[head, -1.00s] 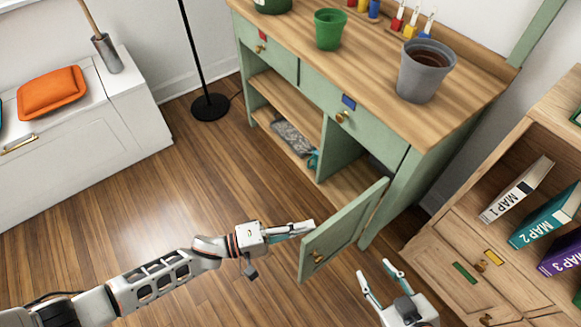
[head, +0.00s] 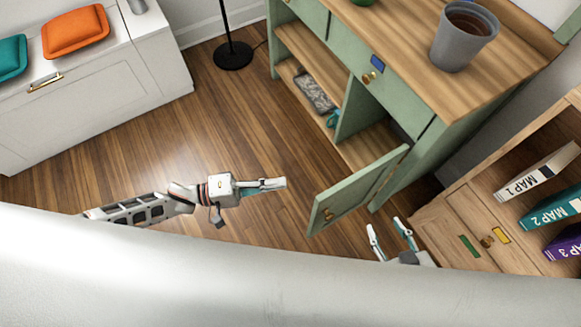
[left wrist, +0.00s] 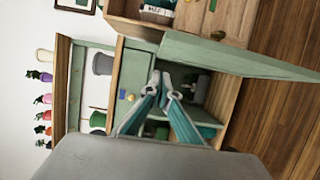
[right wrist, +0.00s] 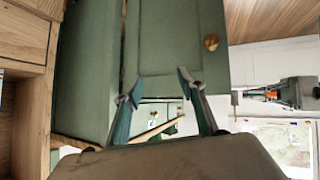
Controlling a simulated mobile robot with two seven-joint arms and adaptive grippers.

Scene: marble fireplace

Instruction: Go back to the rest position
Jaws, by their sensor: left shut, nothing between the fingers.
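My left gripper (head: 272,184) is shut and empty in the head view, level above the wood floor. It is a short way left of the open green cabinet door (head: 350,195), apart from it. In the left wrist view its two fingertips (left wrist: 160,80) meet, with the open cabinet beyond. My right gripper (head: 388,228) is open and empty, to the right of the door's lower end. In the right wrist view its fingers (right wrist: 158,85) stand wide apart in front of the green door, with nothing between them.
The green cabinet (head: 428,85) has a wood top with a grey pot (head: 463,38). A wooden shelf unit (head: 450,222) with map binders stands at the right. A white bench (head: 90,100) with an orange cushion (head: 75,32) stands at the left. The floor between is clear.

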